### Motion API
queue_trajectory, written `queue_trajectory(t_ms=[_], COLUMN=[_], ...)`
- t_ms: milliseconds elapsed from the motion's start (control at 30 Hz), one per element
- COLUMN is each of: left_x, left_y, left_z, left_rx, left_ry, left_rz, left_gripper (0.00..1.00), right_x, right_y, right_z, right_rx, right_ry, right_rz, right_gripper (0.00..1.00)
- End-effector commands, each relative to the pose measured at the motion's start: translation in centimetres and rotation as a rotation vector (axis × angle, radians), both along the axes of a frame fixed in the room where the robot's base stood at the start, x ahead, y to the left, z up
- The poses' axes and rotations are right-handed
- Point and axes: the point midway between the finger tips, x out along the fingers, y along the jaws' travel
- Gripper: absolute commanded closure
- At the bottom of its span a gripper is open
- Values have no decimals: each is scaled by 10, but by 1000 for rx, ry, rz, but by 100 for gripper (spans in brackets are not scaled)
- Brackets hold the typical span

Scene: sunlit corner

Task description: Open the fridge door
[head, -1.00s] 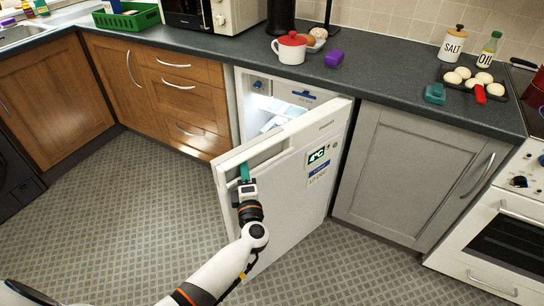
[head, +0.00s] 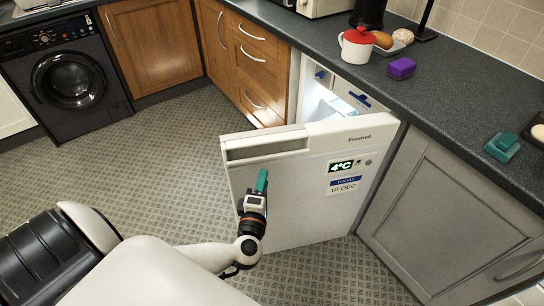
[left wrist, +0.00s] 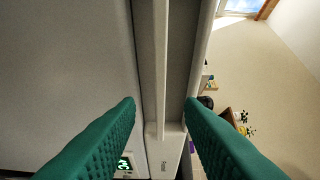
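The fridge door (head: 300,200) is white and stands well open, swung out from the cabinet front, with a 4°C display and a date label on its face. Behind it the lit fridge interior (head: 325,103) shows in part; most is hidden by the door. My left gripper (head: 262,181) is upright in front of the door face, below the recessed grip (head: 265,146) near its free end. In the left wrist view my left gripper (left wrist: 160,103) has its green fingers apart, with the door (left wrist: 160,150) seen beyond and between them. Contact cannot be told. My right gripper is out of view.
A grey cabinet (head: 440,215) stands right of the fridge, and wooden cabinets (head: 255,62) left. A dark washing machine (head: 68,80) is at the far left. Tiled floor left of the door is free.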

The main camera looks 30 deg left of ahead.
Motion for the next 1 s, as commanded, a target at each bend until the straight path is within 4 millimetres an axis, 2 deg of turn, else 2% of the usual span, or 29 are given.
queue_trajectory(t_ms=[167,300,433,600,867,1000], left_x=[36,60,75,85,86,86], left_y=[16,26,33,37,38,38], left_z=[2,1,1,0,0,0], left_rx=[4,3,3,0,0,0], left_ry=[-4,-3,-2,-1,0,0], left_rz=[2,1,1,0,0,0], left_gripper=[65,65,65,65,65,85], right_x=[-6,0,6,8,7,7], right_y=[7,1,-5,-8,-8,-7], right_z=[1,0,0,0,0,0], right_rx=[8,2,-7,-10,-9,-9], right_ry=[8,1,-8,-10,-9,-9], right_rz=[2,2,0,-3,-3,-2], right_gripper=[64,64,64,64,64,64])
